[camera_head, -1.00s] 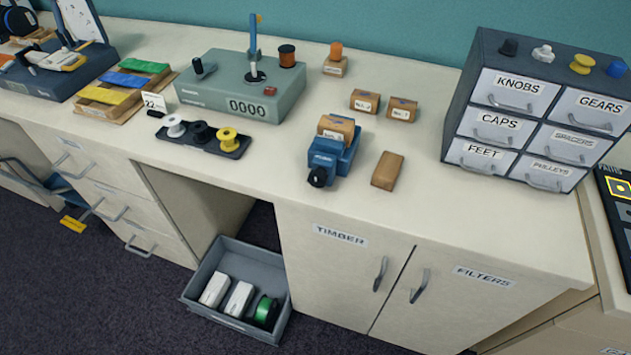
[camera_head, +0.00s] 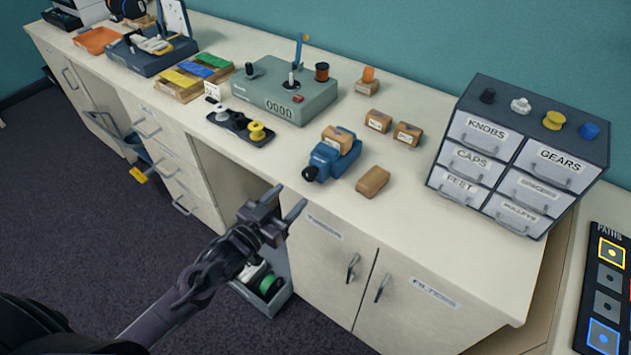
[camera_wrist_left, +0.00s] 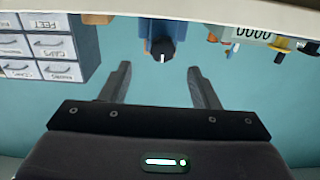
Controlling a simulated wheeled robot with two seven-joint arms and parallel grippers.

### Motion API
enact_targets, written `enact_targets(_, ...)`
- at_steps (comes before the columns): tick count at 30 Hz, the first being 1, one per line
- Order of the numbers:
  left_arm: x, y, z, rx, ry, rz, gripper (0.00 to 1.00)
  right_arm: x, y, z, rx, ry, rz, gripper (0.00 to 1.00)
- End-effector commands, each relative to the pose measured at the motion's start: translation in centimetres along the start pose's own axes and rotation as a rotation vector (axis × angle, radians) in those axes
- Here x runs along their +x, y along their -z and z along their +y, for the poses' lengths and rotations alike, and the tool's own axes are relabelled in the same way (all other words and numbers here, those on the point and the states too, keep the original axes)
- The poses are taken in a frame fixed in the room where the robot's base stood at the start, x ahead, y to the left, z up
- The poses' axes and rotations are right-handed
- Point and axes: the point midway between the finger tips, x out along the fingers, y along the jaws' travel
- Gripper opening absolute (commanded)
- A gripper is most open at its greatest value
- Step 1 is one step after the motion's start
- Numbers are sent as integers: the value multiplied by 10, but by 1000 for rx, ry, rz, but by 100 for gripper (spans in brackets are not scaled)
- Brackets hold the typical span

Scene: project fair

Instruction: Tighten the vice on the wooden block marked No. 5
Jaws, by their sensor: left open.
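A blue vice (camera_head: 327,161) stands near the front edge of the counter, its dark round knob (camera_head: 310,174) facing the front. A wooden block (camera_head: 338,137) with a label sits in the vice; its number is too small to read. My left gripper (camera_head: 289,204) is open and empty, in front of the counter and below the vice. In the left wrist view, which is upside down, the vice knob (camera_wrist_left: 162,54) shows between and beyond the two open fingers (camera_wrist_left: 158,82). My right gripper is not in view.
Two labelled blocks (camera_head: 378,120) (camera_head: 407,134) and a plain block (camera_head: 373,181) lie near the vice. A grey counter box (camera_head: 285,95), a spool tray (camera_head: 240,128) and a drawer cabinet (camera_head: 515,160) stand around it.

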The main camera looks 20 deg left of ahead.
Motion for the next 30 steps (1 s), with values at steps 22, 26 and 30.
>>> enact_targets(22,77,1,0,0,-1,1,56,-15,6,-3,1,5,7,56)
enact_targets(26,77,0,0,0,-1,1,56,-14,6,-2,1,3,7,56)
enact_targets(30,76,1,0,0,-1,2,43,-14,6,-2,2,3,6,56)
